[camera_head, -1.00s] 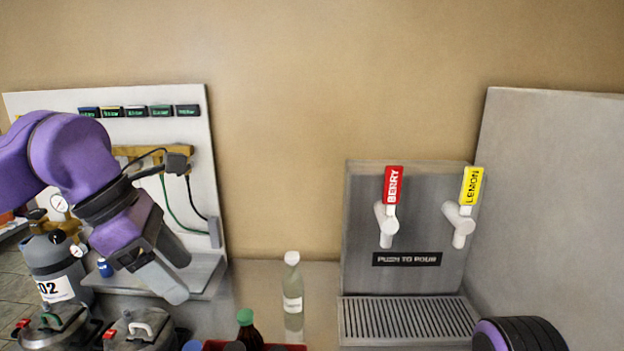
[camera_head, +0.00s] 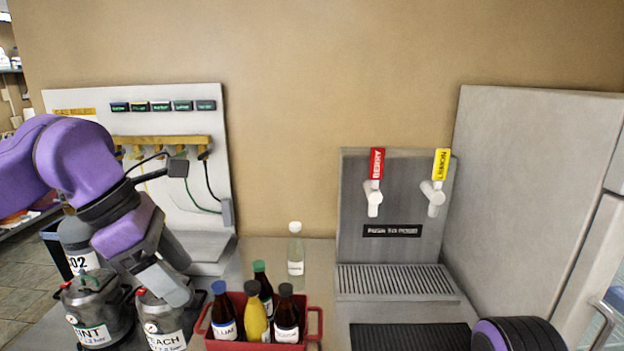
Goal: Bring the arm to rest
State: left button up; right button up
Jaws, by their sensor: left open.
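My left arm comes in from the left, and its gripper (camera_head: 172,275) hangs in front of the panel on the left, pointing down and right. It is open, and I see nothing between its fingers. It overlaps the top of the PEACH bucket (camera_head: 166,326) in the picture; I cannot tell whether they touch. The MINT bucket (camera_head: 97,308) stands to its left. Of my right arm only a purple and black part shows at the bottom right; its gripper is out of view.
A red crate (camera_head: 312,325) holds several bottles. A clear bottle (camera_head: 295,252) stands behind it. The tap unit (camera_head: 352,220) has a red BERRY handle (camera_head: 377,164) and a yellow LEMON handle (camera_head: 441,165). A grey cylinder (camera_head: 77,238) stands at the left. Free counter lies around the clear bottle.

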pick_arm(q)
jog(key=w+a+f+m+y+b, duration=0.1)
jog(key=a+f+y+b, duration=0.35)
jog(key=f, duration=1.55)
jog(key=a+f+m+y+b, duration=0.15)
jog(key=a+f+y, duration=0.45)
jog(key=f, duration=1.4)
jog(key=s+a+f+m+t+y+b, duration=0.1)
jog(key=s+f+m, duration=0.2)
jog(key=f, duration=0.4)
jog(key=s+f+m+t+b, duration=0.1)
jog(key=s+f+m+t, duration=0.1)
jog(key=s+f+m, duration=0.3)
jog(key=s+f+m+g+h+b, duration=0.1)
jog(key=s+f+m+h+b, duration=0.1)
jog(key=s+f, duration=0.8)
jog(key=s+m+h, duration=0.1)
jog(key=s+m, duration=0.1)
jog(key=s, duration=0.1)
jog(key=shift+f, duration=0.25)
pick_arm(e)
notch_tip(320, 180, down, 10)
jog(key=shift+w, duration=0.25)
pick_arm(q)
jog(key=shift+s+d, duration=0.1)
